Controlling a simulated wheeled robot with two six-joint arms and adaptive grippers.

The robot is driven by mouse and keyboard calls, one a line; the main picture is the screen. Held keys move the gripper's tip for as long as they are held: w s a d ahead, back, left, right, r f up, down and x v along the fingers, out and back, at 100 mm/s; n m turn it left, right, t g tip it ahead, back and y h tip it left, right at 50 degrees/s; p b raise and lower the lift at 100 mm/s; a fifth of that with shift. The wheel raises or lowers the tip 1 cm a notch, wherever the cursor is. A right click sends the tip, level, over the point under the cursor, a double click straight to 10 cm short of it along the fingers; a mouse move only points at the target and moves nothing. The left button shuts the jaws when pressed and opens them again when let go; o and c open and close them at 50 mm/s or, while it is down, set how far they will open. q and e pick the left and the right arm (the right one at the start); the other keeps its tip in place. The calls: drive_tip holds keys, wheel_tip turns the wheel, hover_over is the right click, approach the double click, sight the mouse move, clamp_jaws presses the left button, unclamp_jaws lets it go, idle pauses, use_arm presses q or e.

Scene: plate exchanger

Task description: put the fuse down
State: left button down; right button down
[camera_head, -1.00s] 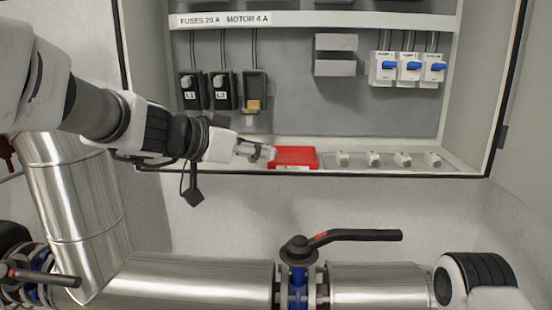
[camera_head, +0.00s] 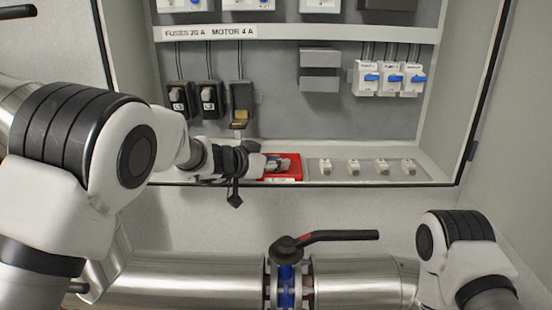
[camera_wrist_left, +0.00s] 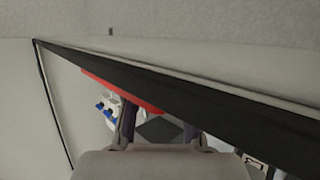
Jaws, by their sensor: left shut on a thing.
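My left gripper (camera_head: 272,164) reaches in from the left, low in the cabinet, with its tips over the red tray (camera_head: 296,170). It is shut on the fuse, which is small and mostly hidden between the fingers, so I cannot tell whether it touches the tray floor. In the left wrist view the two fingers (camera_wrist_left: 158,130) point into the cabinet, and a red edge (camera_wrist_left: 125,90) crosses just beyond them. My right gripper is out of view; only part of that arm shows at the lower right.
Several pale fuses (camera_head: 354,167) stand in a row right of the tray. Above are black fuse holders, one with an open tan part (camera_head: 240,118), and breakers with blue levers (camera_head: 390,79). The cabinet's front edge (camera_head: 350,184) runs below; a black-handled valve (camera_head: 340,236) sits under it.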

use_arm(q)
drive_tip(key=shift+s+f+b, duration=0.1)
drive_tip(key=shift+f+b, duration=0.1)
drive_tip(key=shift+b, duration=0.25)
drive_tip(key=c, duration=1)
unclamp_jaws()
drive_tip(key=shift+r, duration=0.1)
drive_tip(key=shift+r, duration=0.1)
drive_tip(key=shift+r+p, duration=0.25)
drive_tip(key=shift+p, duration=0.4)
drive_tip(key=b+v, duration=0.3)
drive_tip(key=f+b+v, duration=0.1)
drive_tip(key=v, duration=0.1)
drive_tip(key=shift+s+a+b, duration=0.1)
drive_tip(key=shift+a+b, duration=0.15)
drive_tip(key=shift+b, duration=0.15)
drive_tip(key=v, duration=0.2)
drive_tip(key=b+v, duration=0.1)
drive_tip(key=v, duration=0.1)
drive_tip(key=b+v, duration=0.1)
drive_tip(key=v, duration=0.1)
drive_tip(key=shift+s+a+r, duration=0.1)
drive_tip(key=shift+s+r, duration=0.05)
drive_tip(key=shift+r, duration=0.3)
